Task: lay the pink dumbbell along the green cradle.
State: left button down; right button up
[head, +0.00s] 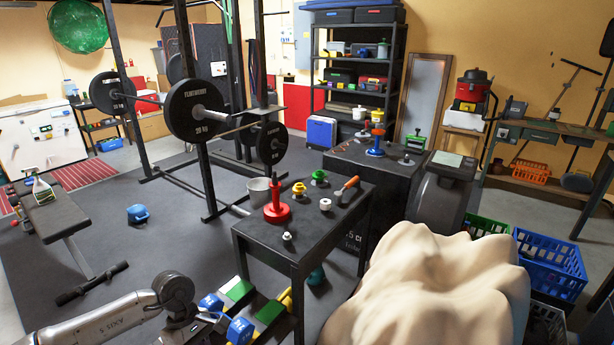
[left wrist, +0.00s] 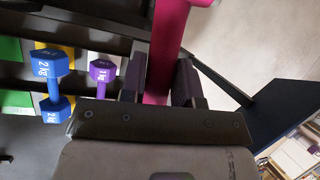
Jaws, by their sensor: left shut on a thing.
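The pink dumbbell (left wrist: 168,45) is in the left wrist view, running up out of the picture between the jaws. My left gripper (left wrist: 165,85) is shut on it. In the head view my left arm comes in at the bottom left, and its jaws and the pink dumbbell are not clearly visible there. Green patches show on the low dumbbell rack, a rear one (head: 238,290) and a front one (head: 270,311); green (left wrist: 10,50) also shows at the left edge of the wrist view. I cannot tell which is the cradle. My right gripper is not in view.
A blue dumbbell (head: 240,330) lies on the rack beside the green; it also shows in the wrist view (left wrist: 52,68). A purple dumbbell (left wrist: 102,72) lies next to it, close to the jaws. A black table (head: 250,230) with several knobs stands behind. A beige lumpy form (head: 430,285) fills the right front.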

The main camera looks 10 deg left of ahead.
pick_arm(q)
jog(key=s+d+r+m+y+p, duration=0.1)
jog(key=d+r+m+y+p, duration=0.15)
jog(key=d+r+m, duration=0.4)
jog(key=s+d+r+m+g+y+p, duration=0.1)
jog(key=r+m+y+p, duration=0.2)
jog(key=r, duration=0.6)
jog(key=s+d+r+m+y+p, duration=0.1)
jog(key=d+r+m+p, duration=0.25)
jog(key=r+m, duration=0.35)
jog(key=s+r+p, duration=0.2)
jog(key=r+p, duration=0.9)
jog(key=p, duration=0.1)
jog(key=s+r+p, duration=0.3)
jog(key=r+p, duration=0.9)
jog(key=s+r+n+p, duration=0.1)
jog(key=s+r+p, duration=0.2)
jog(key=r+p, duration=0.8)
jog(key=shift+s+r+p, duration=0.25)
jog(key=shift+r+p, duration=0.15)
jog(key=shift+p, duration=0.7)
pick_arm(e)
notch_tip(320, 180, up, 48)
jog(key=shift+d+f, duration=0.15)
pick_arm(q)
jog(key=shift+d+f+h, duration=0.1)
jog(key=shift+h, duration=0.15)
